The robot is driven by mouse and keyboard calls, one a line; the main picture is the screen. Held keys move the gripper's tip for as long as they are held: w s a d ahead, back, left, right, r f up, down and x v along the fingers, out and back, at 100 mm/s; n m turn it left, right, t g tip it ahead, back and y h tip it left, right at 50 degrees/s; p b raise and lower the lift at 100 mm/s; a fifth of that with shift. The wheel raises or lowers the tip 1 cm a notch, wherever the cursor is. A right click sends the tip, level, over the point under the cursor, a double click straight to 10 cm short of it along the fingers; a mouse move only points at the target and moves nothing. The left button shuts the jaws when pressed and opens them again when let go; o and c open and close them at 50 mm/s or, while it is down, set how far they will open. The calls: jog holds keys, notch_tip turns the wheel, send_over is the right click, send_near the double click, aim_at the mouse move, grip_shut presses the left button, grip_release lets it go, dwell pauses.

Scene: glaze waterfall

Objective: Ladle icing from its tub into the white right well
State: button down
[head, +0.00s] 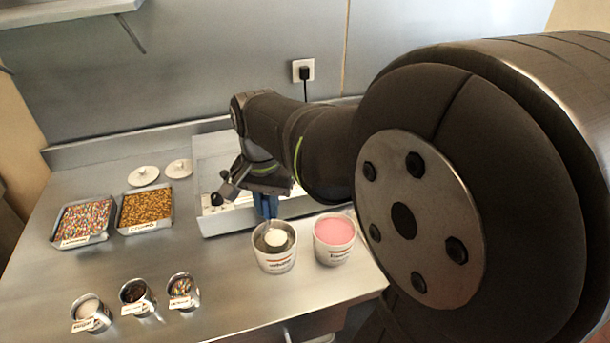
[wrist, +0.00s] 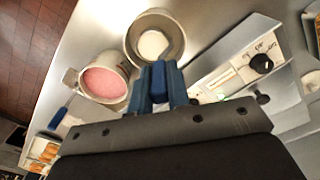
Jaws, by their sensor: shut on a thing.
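A tub (head: 276,261) with a white round patch inside its grey interior stands at the front of the steel machine. In the wrist view the same tub (wrist: 133,41) is just beyond my fingertips. I cannot tell whether the white is icing in the tub or in a ladle cup. My gripper (head: 266,206) is over the back rim of that tub, fingers pointing down. A pink-filled tub (head: 334,230) stands to the right. I cannot make out the wells.
The steel machine (head: 213,225) with a black knob (wrist: 262,63) is behind the tubs, partly hidden by my arm. Two sprinkle trays (head: 82,220) (head: 145,209) and two white lids (head: 143,175) are at left. Several small cups (head: 136,293) stand in front. The counter between is clear.

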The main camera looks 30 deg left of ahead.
jog(key=shift+r, duration=2.9)
jog(key=w+d, duration=0.5)
jog(key=w, duration=0.6)
jog(key=w+d+f+m, duration=0.1)
jog(key=w+d, duration=0.8)
jog(key=d, duration=0.3)
jog(key=w+d+m, duration=0.1)
jog(key=w+d, duration=0.9)
jog(key=d, duration=0.3)
jog(key=shift+f+m, duration=0.3)
jog(key=shift+f, duration=0.05)
jog(key=shift+a, duration=0.15)
